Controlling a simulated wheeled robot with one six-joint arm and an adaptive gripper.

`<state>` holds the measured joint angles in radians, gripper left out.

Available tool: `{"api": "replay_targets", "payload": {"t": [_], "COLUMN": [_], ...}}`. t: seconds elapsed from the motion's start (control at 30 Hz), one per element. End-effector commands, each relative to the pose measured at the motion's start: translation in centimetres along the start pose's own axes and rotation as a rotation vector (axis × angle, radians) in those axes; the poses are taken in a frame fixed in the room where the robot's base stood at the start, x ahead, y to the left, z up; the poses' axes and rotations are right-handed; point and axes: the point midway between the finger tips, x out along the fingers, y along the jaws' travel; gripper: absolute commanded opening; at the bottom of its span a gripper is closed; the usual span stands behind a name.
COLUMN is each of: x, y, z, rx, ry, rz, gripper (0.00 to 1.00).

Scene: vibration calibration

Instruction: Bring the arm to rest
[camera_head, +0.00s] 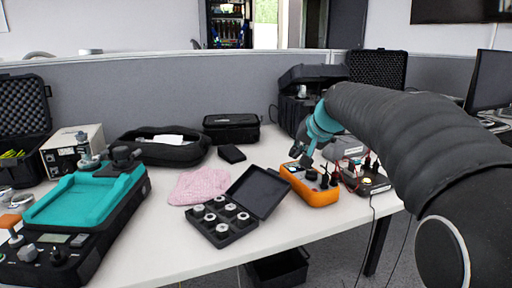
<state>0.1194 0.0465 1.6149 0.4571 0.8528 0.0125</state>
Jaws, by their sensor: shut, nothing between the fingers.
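My arm, in a black ribbed sleeve, comes in from the right of the head view and bends down over the right part of the table. Its teal end and my gripper (306,160) are just above or behind the orange handheld meter (318,192). The gripper is small in the picture and partly merges with the dark things around it. Its fingers are shut with nothing seen between them. I cannot tell whether it touches the meter.
On the white table (180,240) are a teal-topped calibration device (85,200), an open black case with several round weights (222,221), a pink cloth (199,186), a black pouch (163,147) and a small black device (375,180) with cables. A grey partition (160,90) stands behind.

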Motion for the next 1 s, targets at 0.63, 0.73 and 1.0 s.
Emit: {"api": "replay_targets", "payload": {"t": [0.63,0.73,1.0], "x": [-10.1,-10.6,-11.0], "y": [7.8,9.6,12.3], "z": [25.7,29.1,33.7], "rx": [-0.291,-0.331,-0.387], "ry": [-0.12,-0.135,-0.156], "rz": [0.228,0.257,0.301], "gripper": [0.0,0.0,0.0]}}
